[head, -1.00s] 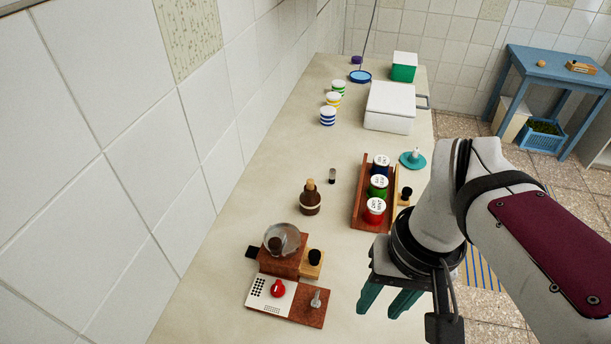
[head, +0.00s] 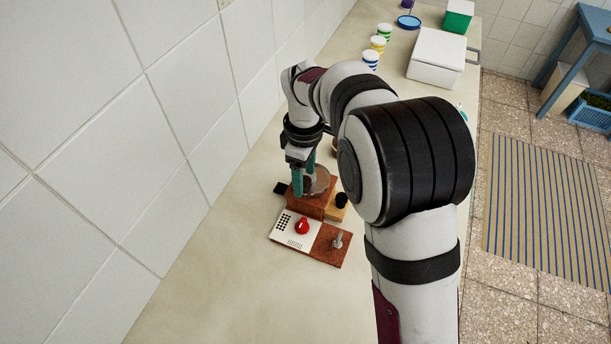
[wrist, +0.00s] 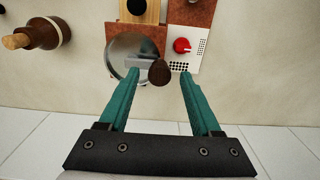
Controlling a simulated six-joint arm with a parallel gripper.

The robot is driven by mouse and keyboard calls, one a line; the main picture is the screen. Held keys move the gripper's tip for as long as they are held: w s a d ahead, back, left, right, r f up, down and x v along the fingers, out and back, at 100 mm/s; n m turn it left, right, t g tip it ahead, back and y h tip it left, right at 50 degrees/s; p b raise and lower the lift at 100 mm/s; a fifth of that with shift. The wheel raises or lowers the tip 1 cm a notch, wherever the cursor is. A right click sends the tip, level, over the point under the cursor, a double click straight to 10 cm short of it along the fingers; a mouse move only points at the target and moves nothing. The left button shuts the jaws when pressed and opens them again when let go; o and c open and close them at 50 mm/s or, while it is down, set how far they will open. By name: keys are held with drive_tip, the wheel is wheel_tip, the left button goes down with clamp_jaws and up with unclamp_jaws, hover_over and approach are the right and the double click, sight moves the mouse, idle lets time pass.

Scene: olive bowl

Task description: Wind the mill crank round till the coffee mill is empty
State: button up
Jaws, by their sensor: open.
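The coffee mill is a reddish-brown block with a round, shiny top (head: 319,182) and stands on the counter. In the wrist view its shiny round top (wrist: 128,50) lies at the left fingertip. A dark brown knob (wrist: 159,72), seemingly the mill crank's handle, shows between my fingertips. My gripper (head: 304,183) points down at the mill from the wall side, with its teal fingers open. In the wrist view my gripper (wrist: 160,76) has a finger on each side of the knob, with gaps visible.
A white panel with a red knob (head: 302,227) and a brown plate with a metal lever (head: 338,240) adjoin the mill. A wooden block with a black knob (head: 341,200) stands beside it. A brown bottle (wrist: 40,34) is nearby. The tiled wall is close at left.

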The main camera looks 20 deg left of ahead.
drive_tip(key=shift+f, duration=0.95)
clamp_jaws()
